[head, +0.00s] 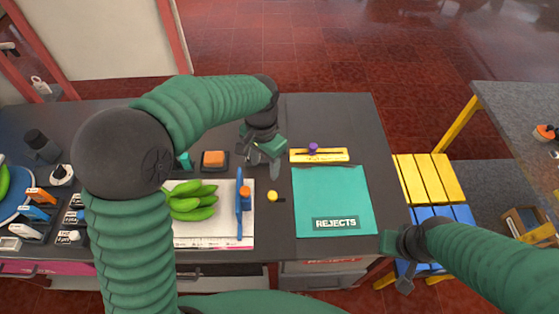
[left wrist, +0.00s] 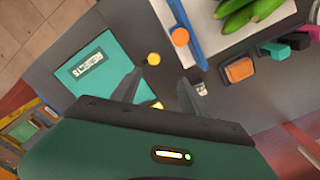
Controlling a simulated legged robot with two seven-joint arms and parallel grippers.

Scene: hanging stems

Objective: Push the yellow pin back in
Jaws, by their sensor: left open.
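The yellow pin (head: 272,196) shows as a small round yellow head at the dark counter, between the white board and the teal REJECTS mat. A small dark mark lies just right of it. The pin also shows in the left wrist view (left wrist: 154,58), beyond my fingertips. How far it stands out I cannot tell. My left gripper (head: 264,160) is open and empty, behind the pin and apart from it. Its two spread fingers show in the left wrist view (left wrist: 158,82). My right gripper (head: 405,276) hangs at the lower right, far from the pin; its jaw gap is unclear.
The REJECTS mat (head: 333,190) lies right of the pin. A yellow strip with a purple knob (head: 313,148) lies behind the mat. A blue bar with an orange cap (head: 245,193) and green bananas (head: 190,205) are left. An orange block (head: 213,159) sits near my left gripper.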

